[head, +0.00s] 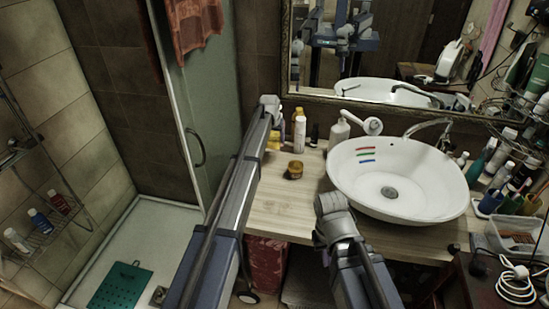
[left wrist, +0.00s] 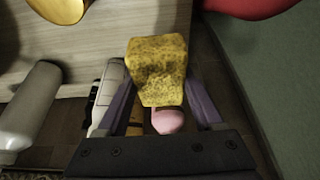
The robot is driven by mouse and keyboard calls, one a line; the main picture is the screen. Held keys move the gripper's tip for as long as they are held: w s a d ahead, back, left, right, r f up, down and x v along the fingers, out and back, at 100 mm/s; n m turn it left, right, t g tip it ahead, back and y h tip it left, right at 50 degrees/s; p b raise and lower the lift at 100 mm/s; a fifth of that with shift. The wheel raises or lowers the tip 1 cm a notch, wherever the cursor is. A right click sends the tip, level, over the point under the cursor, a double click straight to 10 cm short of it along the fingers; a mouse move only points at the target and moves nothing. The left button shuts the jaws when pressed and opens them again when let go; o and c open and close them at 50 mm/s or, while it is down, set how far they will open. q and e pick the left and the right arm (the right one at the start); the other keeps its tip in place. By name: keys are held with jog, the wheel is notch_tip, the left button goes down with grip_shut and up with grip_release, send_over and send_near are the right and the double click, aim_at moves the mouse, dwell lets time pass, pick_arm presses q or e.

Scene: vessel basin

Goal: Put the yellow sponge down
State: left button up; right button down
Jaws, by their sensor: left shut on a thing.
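The yellow sponge (left wrist: 157,62) is a speckled block between the two fingers of my left gripper (left wrist: 160,88) in the left wrist view. The fingers are shut on it. In the head view a small yellow part of the sponge (head: 273,144) shows beside my left arm, over the left back part of the wooden counter (head: 272,210). My left arm hides most of that gripper. My right arm's wrist shows in front of the basin, but its fingers cannot be made out.
The white basin (head: 400,180) fills the right side. Bare wood lies in front of the jar. Shower glass (head: 200,110) is on the left.

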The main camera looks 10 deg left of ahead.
aim_at(275, 157)
pick_arm(q)
jog(key=shift+f+b, duration=3.9)
jog(key=shift+f, duration=0.5)
jog(key=shift+r, duration=0.15)
jog(key=o, duration=0.7)
jog(key=shift+f, duration=0.2)
jog(key=o, duration=0.5)
jog(key=shift+r, duration=0.1)
